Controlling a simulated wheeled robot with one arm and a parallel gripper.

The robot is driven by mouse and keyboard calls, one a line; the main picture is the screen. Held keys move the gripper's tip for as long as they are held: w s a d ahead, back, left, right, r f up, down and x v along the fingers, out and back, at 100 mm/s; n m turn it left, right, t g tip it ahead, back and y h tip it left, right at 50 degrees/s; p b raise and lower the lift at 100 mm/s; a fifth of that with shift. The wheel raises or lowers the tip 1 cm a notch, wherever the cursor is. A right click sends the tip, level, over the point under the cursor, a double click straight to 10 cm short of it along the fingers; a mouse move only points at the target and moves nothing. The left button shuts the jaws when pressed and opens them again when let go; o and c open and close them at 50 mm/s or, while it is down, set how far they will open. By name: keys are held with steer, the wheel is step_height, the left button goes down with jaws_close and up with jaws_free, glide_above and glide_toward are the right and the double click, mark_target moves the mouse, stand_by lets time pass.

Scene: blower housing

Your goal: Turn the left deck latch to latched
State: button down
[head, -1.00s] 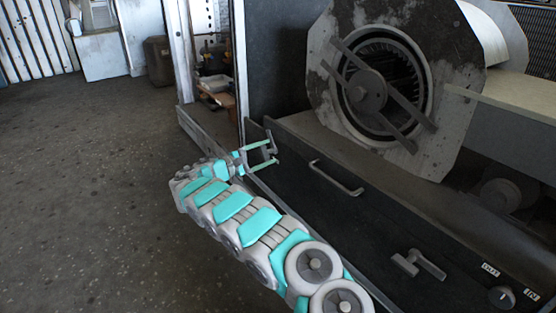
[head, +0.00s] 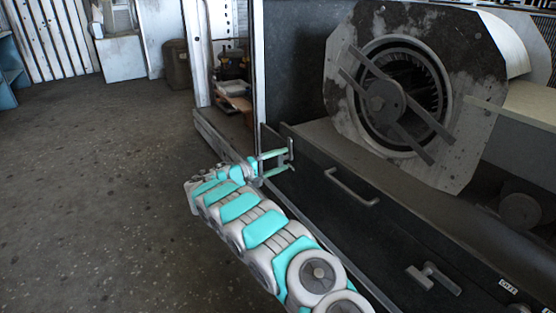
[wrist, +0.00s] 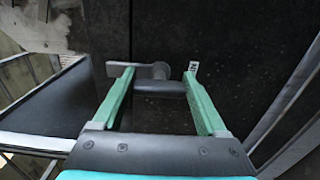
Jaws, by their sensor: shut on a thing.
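The left deck latch (wrist: 160,87) is a grey lever on the dark front panel. In the wrist view its bar lies crosswise between my two green fingers, with a rounded pivot end above it. My gripper (wrist: 158,84) is shut on the lever, its fingers wide apart at the lever's two ends. In the head view my gripper (head: 291,160) reaches the panel's far left end, where the latch is small and partly hidden by the fingers. I cannot tell its exact angle there.
A bar handle (head: 352,187) and a second latch (head: 435,278) sit farther right on the dark panel (head: 390,225). The blower housing (head: 470,120) stands above. Open floor (head: 90,200) lies left.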

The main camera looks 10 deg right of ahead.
stand_by(0.6)
jaws_free()
steer(key=v, duration=0.7)
steer(key=shift+a+p, duration=0.35)
steer(key=shift+p, duration=0.05)
steer(key=shift+s, duration=0.1)
